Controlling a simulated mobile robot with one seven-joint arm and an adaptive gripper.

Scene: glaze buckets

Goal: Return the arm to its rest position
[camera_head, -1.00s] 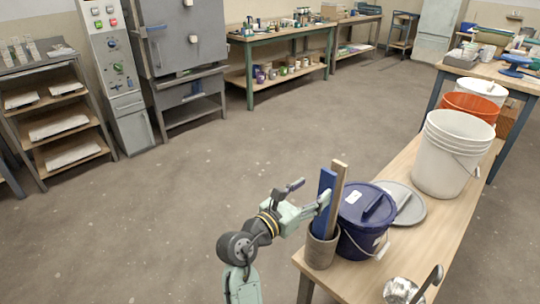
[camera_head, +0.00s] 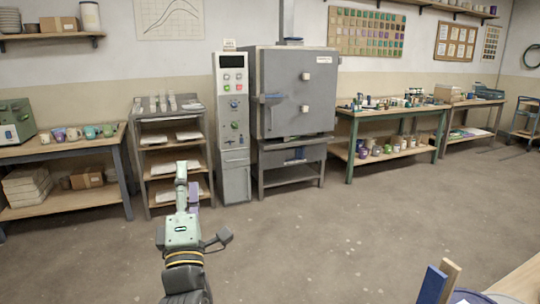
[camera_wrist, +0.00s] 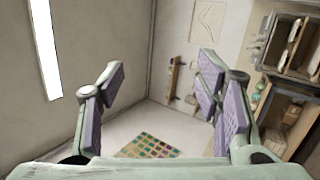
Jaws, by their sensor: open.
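My gripper (camera_head: 187,187) is in the lower left middle of the head view, held out over open floor and pointing away from the camera. In the wrist view, its two purple-padded fingers (camera_wrist: 160,78) stand wide apart with nothing between them. The wrist view looks past them at wall, ceiling and a lit strip, tilted. My gripper is well apart from the worktable.
At the lower right of the head view, a blue stick (camera_head: 432,286) and a wooden stick (camera_head: 449,282) stand beside a partly visible table (camera_head: 522,283). A grey kiln (camera_head: 294,95), a shelf rack (camera_head: 174,150) and workbenches line the wall. The middle floor is clear.

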